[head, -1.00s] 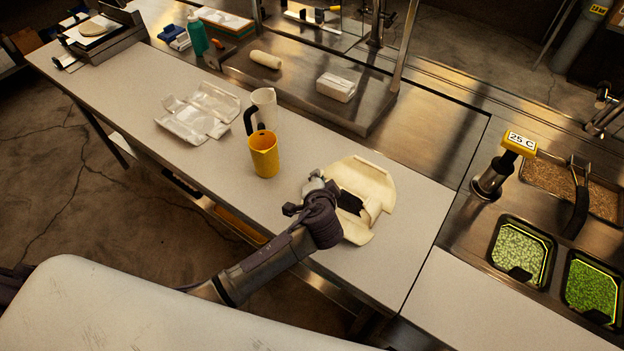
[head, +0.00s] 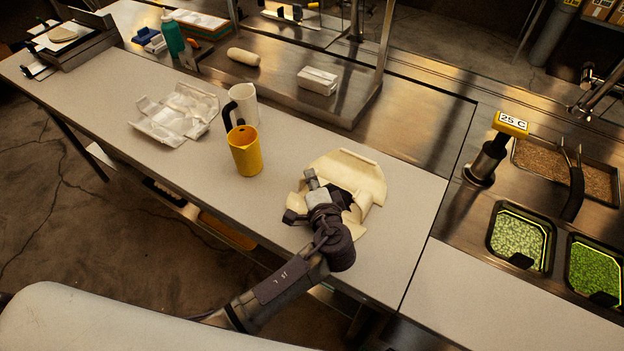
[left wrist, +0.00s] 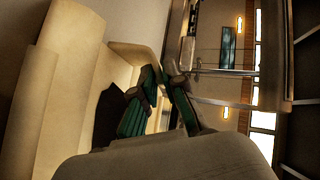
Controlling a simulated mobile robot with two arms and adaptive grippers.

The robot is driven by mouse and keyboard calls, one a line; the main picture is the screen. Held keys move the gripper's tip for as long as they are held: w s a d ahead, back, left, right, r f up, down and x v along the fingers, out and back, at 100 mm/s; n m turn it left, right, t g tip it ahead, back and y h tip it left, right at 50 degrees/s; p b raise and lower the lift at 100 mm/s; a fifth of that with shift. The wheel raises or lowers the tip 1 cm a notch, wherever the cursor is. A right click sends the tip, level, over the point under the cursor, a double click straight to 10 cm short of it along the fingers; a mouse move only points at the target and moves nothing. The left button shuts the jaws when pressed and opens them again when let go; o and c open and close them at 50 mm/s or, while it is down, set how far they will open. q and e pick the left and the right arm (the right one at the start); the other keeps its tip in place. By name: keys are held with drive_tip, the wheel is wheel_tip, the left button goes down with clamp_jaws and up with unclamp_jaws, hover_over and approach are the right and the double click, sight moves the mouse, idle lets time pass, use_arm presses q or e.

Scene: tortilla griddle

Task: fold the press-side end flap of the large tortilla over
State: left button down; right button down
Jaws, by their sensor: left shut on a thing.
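The large pale tortilla (head: 352,172) lies on the light worktop. Its far edge is raised in a fold, and a dark filling (left wrist: 107,115) shows on it in the left wrist view. My left gripper (head: 303,198) is at the tortilla's left end, on the side toward the press, and covers much of that end. In the left wrist view its green-padded fingers (left wrist: 163,82) are close together at the tortilla's edge, shut on the end flap; the pinched part is mostly hidden. The press (head: 75,50) stands at the worktop's far left end. My right gripper is out of view.
Green food trays (head: 522,238) are at the right. The worktop right of the tortilla is clear.

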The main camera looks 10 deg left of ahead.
use_arm(q)
drive_tip(key=shift+a, duration=0.1)
drive_tip(key=c, duration=1.5)
unclamp_jaws()
drive_tip(key=v, duration=1.2)
